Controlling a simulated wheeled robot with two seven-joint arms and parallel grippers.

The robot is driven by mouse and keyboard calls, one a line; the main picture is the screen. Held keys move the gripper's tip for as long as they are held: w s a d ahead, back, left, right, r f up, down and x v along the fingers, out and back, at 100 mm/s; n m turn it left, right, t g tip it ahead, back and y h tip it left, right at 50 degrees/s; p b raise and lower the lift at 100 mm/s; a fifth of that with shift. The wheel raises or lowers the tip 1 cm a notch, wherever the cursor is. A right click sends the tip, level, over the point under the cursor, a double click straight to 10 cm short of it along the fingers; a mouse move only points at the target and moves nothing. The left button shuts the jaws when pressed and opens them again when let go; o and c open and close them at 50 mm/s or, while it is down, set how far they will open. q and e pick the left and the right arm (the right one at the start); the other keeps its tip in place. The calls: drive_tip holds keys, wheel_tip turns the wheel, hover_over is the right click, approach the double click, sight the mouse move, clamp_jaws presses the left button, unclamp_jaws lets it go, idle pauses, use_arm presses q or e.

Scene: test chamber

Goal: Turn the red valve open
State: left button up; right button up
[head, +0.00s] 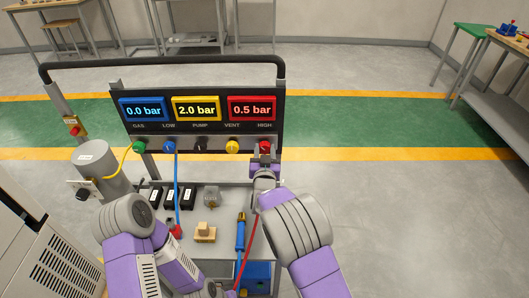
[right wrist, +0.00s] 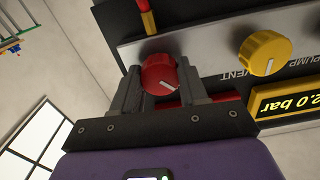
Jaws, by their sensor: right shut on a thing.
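The red valve (head: 265,145) is a round knob at the right end of the panel's knob row, under the label HIGH. The fingers of my right gripper (right wrist: 160,88) also show in the right wrist view. My left arm shows at the lower left of the head view, but its gripper fingers are out of sight.
The panel (head: 198,105) reads 0.0, 2.0 and 0.5 bar. A yellow knob (head: 232,147) sits left of the red one; blue (head: 169,147) and green (head: 139,147) knobs are further left. Blue and red hoses and a wooden block (head: 205,234) are on the cart below.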

drive_tip(key=n, duration=0.4)
drive_tip(key=shift+n, duration=0.4)
drive_tip(key=shift+n+p, duration=0.6)
drive_tip(key=shift+n, duration=1.9)
drive_tip(key=o, duration=1.1)
drive_tip(key=shift+c, duration=0.2)
drive_tip(key=s+p, duration=0.1)
drive_tip(key=s, duration=0.6)
drive_tip(key=shift+s, duration=0.3)
